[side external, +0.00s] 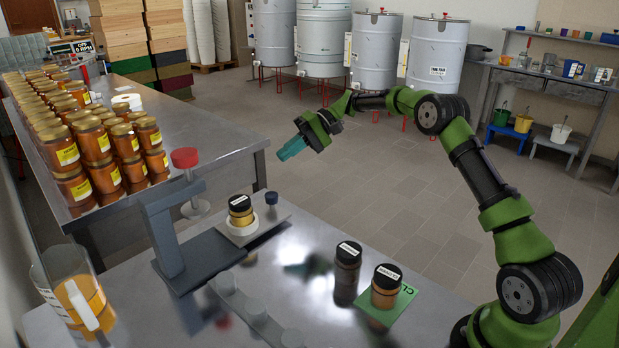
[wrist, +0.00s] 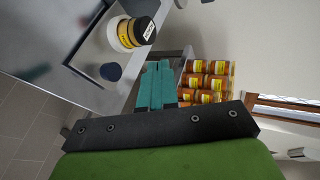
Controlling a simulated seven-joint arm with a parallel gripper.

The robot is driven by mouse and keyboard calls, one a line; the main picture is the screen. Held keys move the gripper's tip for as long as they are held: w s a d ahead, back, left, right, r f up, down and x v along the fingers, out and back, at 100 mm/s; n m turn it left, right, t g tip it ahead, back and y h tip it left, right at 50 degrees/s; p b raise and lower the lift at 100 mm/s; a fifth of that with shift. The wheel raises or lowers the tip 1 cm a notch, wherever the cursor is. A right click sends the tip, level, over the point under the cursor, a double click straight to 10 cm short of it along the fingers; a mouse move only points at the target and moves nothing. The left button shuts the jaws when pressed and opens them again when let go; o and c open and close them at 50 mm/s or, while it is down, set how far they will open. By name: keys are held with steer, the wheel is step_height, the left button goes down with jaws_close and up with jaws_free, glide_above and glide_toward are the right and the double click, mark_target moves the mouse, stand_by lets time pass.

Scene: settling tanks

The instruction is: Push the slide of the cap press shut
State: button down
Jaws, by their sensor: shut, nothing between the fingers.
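The cap press (side external: 165,232) is a grey frame with a red knob (side external: 185,157) on top and a round plunger below it. Its slide (side external: 262,226) sticks out to the right, carrying a jar (side external: 241,212) with a black lid in a white ring, clear of the plunger. A dark round knob (side external: 271,198) stands at the slide's outer end. In the wrist view, the jar (wrist: 138,32) and dark knob (wrist: 110,72) lie left of my fingers. My gripper (side external: 284,153) has teal fingers, shut and empty, above and beyond the slide's outer end, apart from it; they also show in the wrist view (wrist: 156,66).
Two dark-lidded jars stand at the right, one (side external: 385,286) on a green mat (side external: 402,309), the other (side external: 347,272) beside it. Honey jars (side external: 85,165) fill the left table.

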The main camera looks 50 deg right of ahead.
steer(key=s+d+f+m+t+y, duration=0.2)
steer(key=d+f+t+y, duration=0.25)
steer(key=d+f, duration=1)
steer(key=shift+t, duration=0.45)
steer(key=shift+s+a+f+x, duration=0.2)
steer(key=shift+s+x, duration=0.15)
steer(key=shift+x, duration=1.85)
steer(key=shift+s+a+f+x, duration=0.1)
steer(key=shift+s+a+x, duration=0.2)
steer(key=shift+x, duration=1.9)
steer(key=shift+s+a+f+x, duration=0.15)
steer(key=shift+s+x, duration=0.25)
steer(key=shift+x, duration=1.85)
